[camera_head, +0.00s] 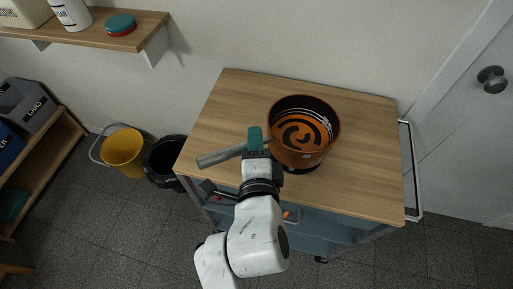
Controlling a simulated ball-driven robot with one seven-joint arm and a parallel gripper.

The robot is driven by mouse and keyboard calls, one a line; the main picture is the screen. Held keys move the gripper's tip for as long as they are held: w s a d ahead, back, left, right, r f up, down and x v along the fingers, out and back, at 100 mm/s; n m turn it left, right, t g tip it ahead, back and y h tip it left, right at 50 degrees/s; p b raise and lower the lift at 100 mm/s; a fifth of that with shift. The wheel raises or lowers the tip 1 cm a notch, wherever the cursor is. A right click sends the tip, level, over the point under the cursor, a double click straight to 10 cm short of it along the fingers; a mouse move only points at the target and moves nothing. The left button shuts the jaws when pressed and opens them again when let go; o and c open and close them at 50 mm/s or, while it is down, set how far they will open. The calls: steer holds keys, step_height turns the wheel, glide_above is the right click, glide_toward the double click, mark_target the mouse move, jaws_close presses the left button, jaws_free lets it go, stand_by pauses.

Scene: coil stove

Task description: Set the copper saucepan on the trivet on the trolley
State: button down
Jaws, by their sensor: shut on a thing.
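The copper saucepan (304,131) is upright over the wooden top of the trolley (365,170), right of the middle. Its inside shows orange with dark curved reflections. Its grey handle (220,156) points left. My gripper (256,142), with teal fingertips, is shut on the handle close to the pan. A dark edge (301,170) shows under the near side of the pan; it looks like the trivet, mostly hidden by the pan. I cannot tell whether the pan touches it or hangs just above.
The trolley top is otherwise clear. It has a metal push bar (413,170) at the right. A wall shelf (85,27) is at upper left. A yellow bucket (123,152) and a black bin (165,160) stand on the floor left of the trolley. A door with a knob (492,79) is at right.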

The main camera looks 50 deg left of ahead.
steer(key=shift+w+a+f, duration=0.2)
steer(key=shift+w, duration=0.05)
steer(key=shift+w+a+f, duration=0.1)
steer(key=shift+w+f, duration=0.05)
steer(key=shift+f, duration=1.6)
steer(key=c, duration=0.8)
jaws_free()
steer(key=shift+f, duration=0.15)
steer(key=b+v, duration=0.1)
steer(key=v, duration=1.1)
